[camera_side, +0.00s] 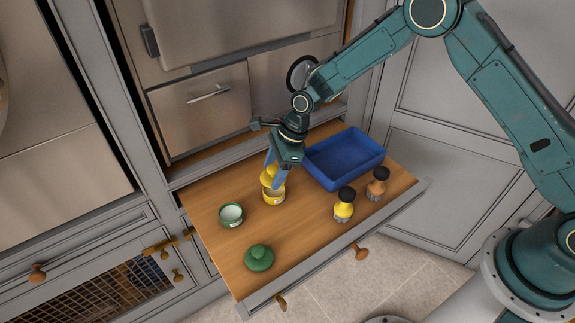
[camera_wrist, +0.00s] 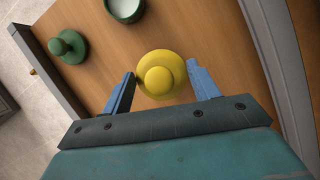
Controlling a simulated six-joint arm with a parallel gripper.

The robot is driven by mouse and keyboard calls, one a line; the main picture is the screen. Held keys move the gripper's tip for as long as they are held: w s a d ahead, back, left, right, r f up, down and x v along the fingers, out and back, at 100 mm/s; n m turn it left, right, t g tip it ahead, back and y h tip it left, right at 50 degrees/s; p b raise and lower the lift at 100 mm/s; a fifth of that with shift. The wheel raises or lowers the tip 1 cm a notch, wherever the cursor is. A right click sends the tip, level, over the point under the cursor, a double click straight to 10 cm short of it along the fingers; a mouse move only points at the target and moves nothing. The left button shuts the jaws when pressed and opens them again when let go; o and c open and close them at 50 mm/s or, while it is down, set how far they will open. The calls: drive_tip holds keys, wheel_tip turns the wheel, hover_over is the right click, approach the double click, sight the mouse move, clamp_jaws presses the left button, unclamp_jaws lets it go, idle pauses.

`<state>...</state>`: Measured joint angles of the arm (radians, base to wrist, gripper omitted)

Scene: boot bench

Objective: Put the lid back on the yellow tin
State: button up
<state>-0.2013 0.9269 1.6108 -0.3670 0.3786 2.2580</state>
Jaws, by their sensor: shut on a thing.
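The yellow lid (camera_side: 269,174), round with a knob, is held between the blue fingers of my gripper (camera_side: 276,175). The yellow tin (camera_side: 273,195), with a pale label, stands upright on the wooden drawer board, and the lid is over its opening. I cannot tell whether the lid touches the rim. In the wrist view the lid (camera_wrist: 161,70) fills the space between the fingertips of my gripper (camera_wrist: 161,73) and hides the tin.
An open green tin (camera_side: 231,216) and its green knobbed lid (camera_side: 259,258) are to the left and front. A blue tray (camera_side: 345,158) stands close on the right. A yellow shaker (camera_side: 344,206) and an orange shaker (camera_side: 377,186) stand at front right.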

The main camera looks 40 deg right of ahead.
drive_tip(key=shift+f, duration=1.6)
drive_tip(key=shift+f, duration=0.15)
idle(1.2)
drive_tip(key=o, duration=1.3)
drive_tip(key=shift+o, duration=0.2)
drive_tip(key=shift+r, duration=3.5)
